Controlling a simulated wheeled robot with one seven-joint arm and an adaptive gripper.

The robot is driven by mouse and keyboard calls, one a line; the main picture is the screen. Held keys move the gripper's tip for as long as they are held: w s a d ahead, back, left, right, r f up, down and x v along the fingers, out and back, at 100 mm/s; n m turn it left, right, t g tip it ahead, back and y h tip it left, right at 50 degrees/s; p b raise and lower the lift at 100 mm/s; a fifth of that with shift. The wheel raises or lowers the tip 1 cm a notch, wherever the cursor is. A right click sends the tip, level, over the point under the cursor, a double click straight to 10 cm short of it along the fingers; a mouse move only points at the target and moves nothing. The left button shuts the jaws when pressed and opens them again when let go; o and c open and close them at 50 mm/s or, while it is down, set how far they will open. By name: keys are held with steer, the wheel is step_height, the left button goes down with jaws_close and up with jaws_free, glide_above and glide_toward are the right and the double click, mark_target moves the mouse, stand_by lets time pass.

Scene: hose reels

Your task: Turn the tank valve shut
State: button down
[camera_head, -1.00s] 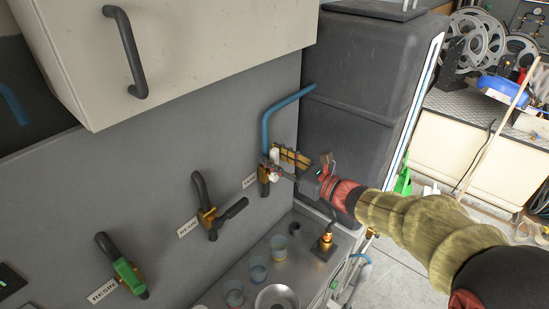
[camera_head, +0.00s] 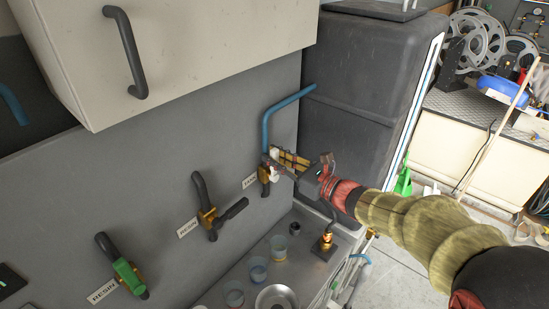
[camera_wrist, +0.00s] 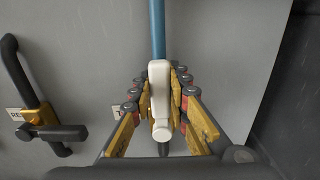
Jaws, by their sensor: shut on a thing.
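The tank valve has a white lever handle (camera_wrist: 159,88) and hangs below a blue pipe (camera_wrist: 158,28). In the head view the valve's brass body (camera_head: 264,174) sits on the grey wall at the pipe's lower end. My gripper (camera_head: 279,166) reaches it from the right. In the wrist view its yellow-and-black fingers (camera_wrist: 160,92) are closed on both sides of the white handle, which lies lengthwise between them. The label beside the valve is partly hidden in the wrist view.
Two valves marked RESIN, one with a black handle (camera_head: 236,209) and one with a green handle (camera_head: 130,278), are to the left. A cabinet (camera_head: 200,50) overhangs above. A dark tank (camera_head: 360,90) stands at right. Cups (camera_head: 258,268) stand on the counter below.

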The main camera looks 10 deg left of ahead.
steer(key=shift+w, duration=0.1)
steer(key=shift+w+d+r+m+p, duration=0.1)
steer(key=shift+w+d+m+p, duration=0.15)
steer(key=shift+m+p, duration=0.45)
steer(key=w+m+p, duration=0.1)
steer(key=p, duration=0.1)
steer(key=d+m+p, duration=0.1)
steer(key=p, duration=0.1)
steer(key=shift+w+m, duration=0.35)
steer(key=shift+m, duration=0.05)
steer(key=w+d+f+m+p, duration=0.2)
steer(key=w+f+m+p, duration=0.2)
steer(key=m+p, duration=0.9)
steer(key=shift+d+f+m, duration=0.15)
steer(key=shift+f+m, duration=0.25)
steer(key=shift+f, duration=1.55)
steer(key=c, duration=1.7)
jaws_free()
